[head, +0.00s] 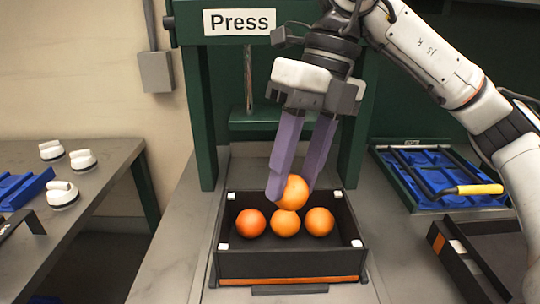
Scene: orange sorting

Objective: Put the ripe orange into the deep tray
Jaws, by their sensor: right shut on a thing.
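My right gripper (293,188) comes in from the upper right and points down, its purple fingers shut on an orange (292,194). In the tray, three more oranges sit in a row: a redder one on the left (250,223), one in the middle (285,224) and one on the right (320,222). My left gripper is out of view.
A green press (200,120) with a "Press" sign (240,22) stands behind the tray. At right are a blue-lined tray (400,185) with a yellow-handled tool (480,190) and a dark tray (455,262). White knobbed objects (62,194) lie on the left table.

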